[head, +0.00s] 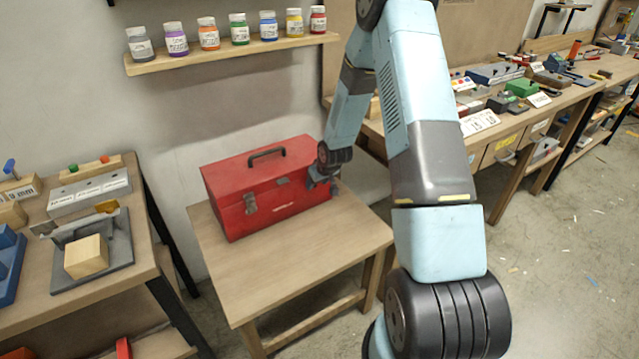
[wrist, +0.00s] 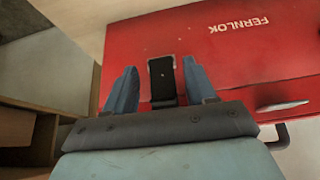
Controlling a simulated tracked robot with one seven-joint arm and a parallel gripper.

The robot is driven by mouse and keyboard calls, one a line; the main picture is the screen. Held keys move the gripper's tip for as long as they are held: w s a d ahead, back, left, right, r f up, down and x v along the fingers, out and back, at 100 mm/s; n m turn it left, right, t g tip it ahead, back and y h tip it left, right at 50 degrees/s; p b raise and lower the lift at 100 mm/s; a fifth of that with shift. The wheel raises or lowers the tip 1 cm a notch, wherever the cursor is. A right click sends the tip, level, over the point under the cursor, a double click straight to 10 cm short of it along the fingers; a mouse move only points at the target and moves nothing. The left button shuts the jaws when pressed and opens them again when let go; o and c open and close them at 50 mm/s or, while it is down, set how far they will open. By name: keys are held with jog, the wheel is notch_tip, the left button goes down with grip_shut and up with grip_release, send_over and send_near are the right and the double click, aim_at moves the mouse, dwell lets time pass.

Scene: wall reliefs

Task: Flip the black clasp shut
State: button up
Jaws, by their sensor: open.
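A red toolbox (head: 265,190) with its lid down stands on a small wooden table. In the wrist view its red front (wrist: 240,60) shows the word FERNLOK. The black clasp (wrist: 162,80) is in the wrist view, between my gripper's two blue-grey fingers. I cannot tell whether it touches either finger or how far it stands out from the box. My gripper (wrist: 160,66) is open. In the head view my gripper (head: 320,177) is at the right end of the toolbox front and hides the clasp there.
A metal latch (head: 250,204) is at the left of the toolbox front. A dark handle (head: 267,154) stands on the lid. The small table (head: 300,248) has bare wood in front of the box. Workbenches stand left and right; a shelf of jars (head: 230,54) is above.

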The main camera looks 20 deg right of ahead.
jog(key=v, duration=1.2)
jog(key=shift+r, duration=0.15)
jog(key=shift+s, duration=0.1)
jog(key=s+r+m+h, duration=0.1)
jog(key=s+r, duration=0.6)
jog(key=r, duration=0.4)
jog(key=s+r+h, duration=0.2)
jog(key=s+r, duration=0.4)
jog(key=r, duration=0.5)
jog(key=s+r+m, duration=0.1)
jog(key=s+r, duration=0.4)
jog(key=s, duration=0.6)
jog(key=s+a+r+m+y, duration=0.1)
jog(key=s+r, duration=0.4)
jog(key=s, duration=0.6)
jog(key=shift+a+r, duration=0.2)
jog(key=shift+a, duration=0.05)
